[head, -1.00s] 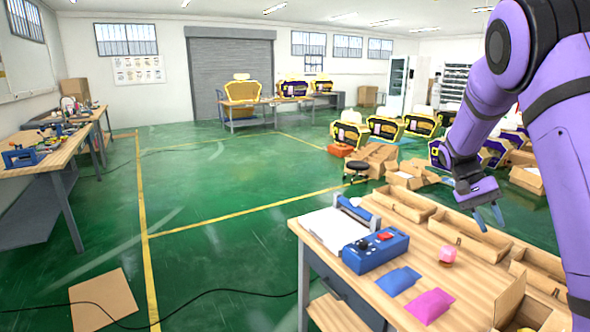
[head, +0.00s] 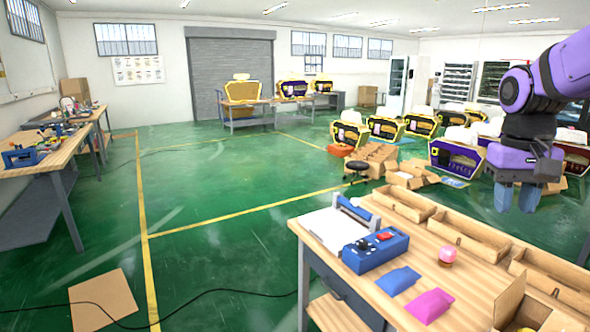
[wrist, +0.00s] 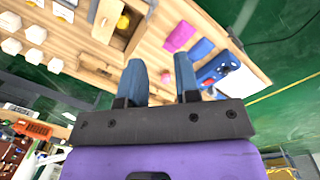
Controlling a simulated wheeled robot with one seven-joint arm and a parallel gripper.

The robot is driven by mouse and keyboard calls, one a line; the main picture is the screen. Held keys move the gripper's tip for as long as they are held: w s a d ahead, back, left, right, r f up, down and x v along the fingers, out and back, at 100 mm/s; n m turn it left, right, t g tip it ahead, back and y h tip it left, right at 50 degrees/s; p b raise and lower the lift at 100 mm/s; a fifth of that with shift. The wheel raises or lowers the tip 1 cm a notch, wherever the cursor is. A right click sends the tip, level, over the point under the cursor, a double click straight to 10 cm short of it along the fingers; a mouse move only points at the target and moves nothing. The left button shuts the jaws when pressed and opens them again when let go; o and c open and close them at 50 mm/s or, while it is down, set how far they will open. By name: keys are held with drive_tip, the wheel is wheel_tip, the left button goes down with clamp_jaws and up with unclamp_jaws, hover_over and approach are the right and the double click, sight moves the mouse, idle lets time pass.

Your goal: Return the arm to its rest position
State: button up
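My gripper (head: 516,198) hangs at the right of the head view, fingers pointing down, above and behind the wooden workbench (head: 330,245). Its two blue fingers stand apart with nothing held between them. In the wrist view my gripper (wrist: 161,75) also shows open and empty, with the bench beyond the fingers. My purple arm folds in from the right edge, and part of it is outside the picture.
A cardboard box (head: 507,303) stands at the front right. Yellow-framed units (head: 455,157) stand behind.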

drive_tip(key=s+a+r+n+t, duration=0.1)
drive_tip(key=s+a+t, duration=0.2)
drive_tip(key=s, duration=0.4)
drive_tip(key=s+a+r+n+t, duration=0.1)
drive_tip(key=s+a+n+t, duration=0.1)
drive_tip(key=s, duration=0.5)
drive_tip(key=shift+a+t+y, duration=0.3)
drive_tip(key=shift+a+t, duration=0.2)
drive_tip(key=shift+a, duration=0.3)
